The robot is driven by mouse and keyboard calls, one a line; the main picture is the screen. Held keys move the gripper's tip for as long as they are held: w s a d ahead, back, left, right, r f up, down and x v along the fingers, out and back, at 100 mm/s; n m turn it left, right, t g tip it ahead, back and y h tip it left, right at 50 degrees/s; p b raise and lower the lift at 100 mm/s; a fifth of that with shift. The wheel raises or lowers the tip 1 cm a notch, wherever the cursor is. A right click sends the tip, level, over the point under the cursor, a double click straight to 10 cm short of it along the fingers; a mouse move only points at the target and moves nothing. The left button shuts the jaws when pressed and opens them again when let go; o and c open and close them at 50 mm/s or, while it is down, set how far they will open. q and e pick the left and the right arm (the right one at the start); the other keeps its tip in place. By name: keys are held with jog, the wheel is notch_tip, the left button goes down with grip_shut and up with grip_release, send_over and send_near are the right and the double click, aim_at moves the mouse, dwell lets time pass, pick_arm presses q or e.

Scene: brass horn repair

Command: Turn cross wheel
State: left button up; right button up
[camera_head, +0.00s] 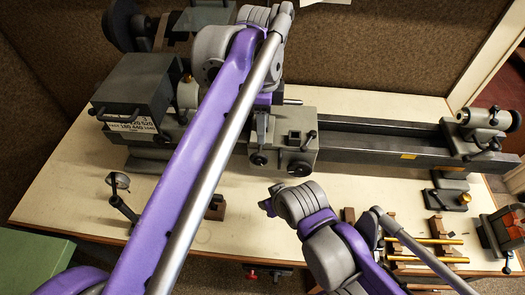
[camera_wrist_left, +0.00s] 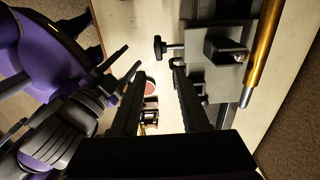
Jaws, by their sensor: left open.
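The lathe carriage (camera_head: 285,150) is a grey block on the long dark bed. A dark round knob on its front (camera_head: 258,158) looks like the cross wheel. In the left wrist view a dark T-shaped knob on a short shaft (camera_wrist_left: 160,47) sticks out from the grey carriage (camera_wrist_left: 205,75); it looks like the same wheel. My left gripper (camera_head: 262,128) is over the carriage, partly hidden by my arm. Its dark fingers are apart and empty (camera_wrist_left: 158,66), the knob showing just beyond their tips; contact is unclear.
The headstock (camera_head: 137,88) stands left and the tailstock (camera_head: 480,125) right on the bed (camera_head: 385,145). Brass rods (camera_head: 425,241) lie on racks at the front right. A lever with a round end (camera_head: 120,198) is at the front left. A brass rod (camera_wrist_left: 264,45) shows beside the carriage.

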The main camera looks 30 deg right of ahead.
aim_at(263, 154)
pick_arm(q)
notch_tip(263, 154, down, 10)
jog(key=shift+s+f+b, duration=0.1)
jog(key=shift+f+b, duration=0.15)
jog(key=shift+b, duration=0.05)
grip_shut()
dwell(0.3)
